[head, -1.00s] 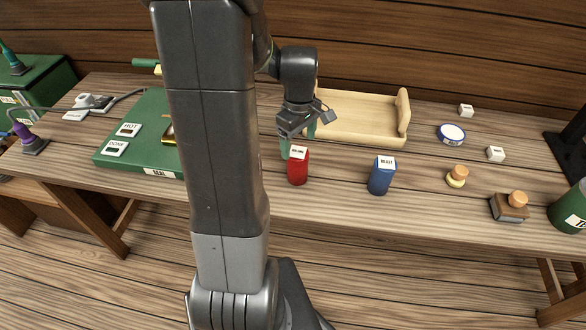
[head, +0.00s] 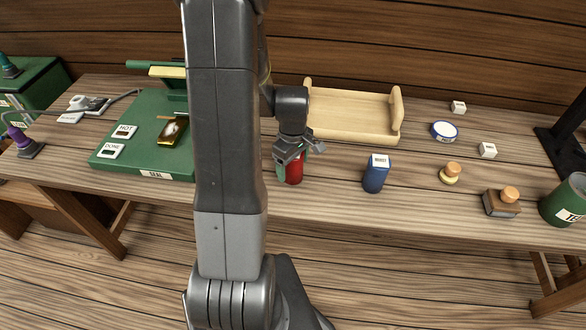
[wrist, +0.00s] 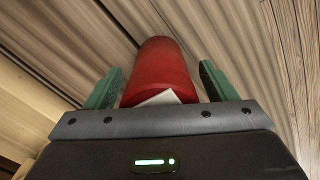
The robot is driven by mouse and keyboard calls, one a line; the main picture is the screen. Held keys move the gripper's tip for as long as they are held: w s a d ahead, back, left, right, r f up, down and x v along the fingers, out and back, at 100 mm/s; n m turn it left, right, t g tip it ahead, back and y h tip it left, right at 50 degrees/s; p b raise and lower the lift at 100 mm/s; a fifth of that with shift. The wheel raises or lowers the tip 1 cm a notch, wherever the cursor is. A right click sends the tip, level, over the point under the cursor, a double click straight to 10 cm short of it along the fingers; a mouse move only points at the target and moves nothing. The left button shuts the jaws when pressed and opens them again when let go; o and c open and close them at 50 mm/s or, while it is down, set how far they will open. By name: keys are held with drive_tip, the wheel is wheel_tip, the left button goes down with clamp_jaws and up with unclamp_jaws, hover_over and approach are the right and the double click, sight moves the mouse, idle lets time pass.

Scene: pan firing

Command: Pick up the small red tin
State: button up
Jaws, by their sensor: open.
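The small red tin (head: 294,172) stands upright on the wooden workbench, just left of the blue tin. My gripper (head: 292,167) is over it in the head view and covers its top. In the wrist view the red tin (wrist: 161,70) lies between the two green fingers of my gripper (wrist: 158,85). The fingers are open, with a small gap at each side of the tin. The corner of a white label shows at the tin's near end.
A blue tin (head: 376,174) stands to the right. A wooden tray (head: 355,112) is behind. A green sealing device (head: 120,160) is at left. The bench's front edge is close.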

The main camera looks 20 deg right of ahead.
drive_tip(key=c, duration=1.1)
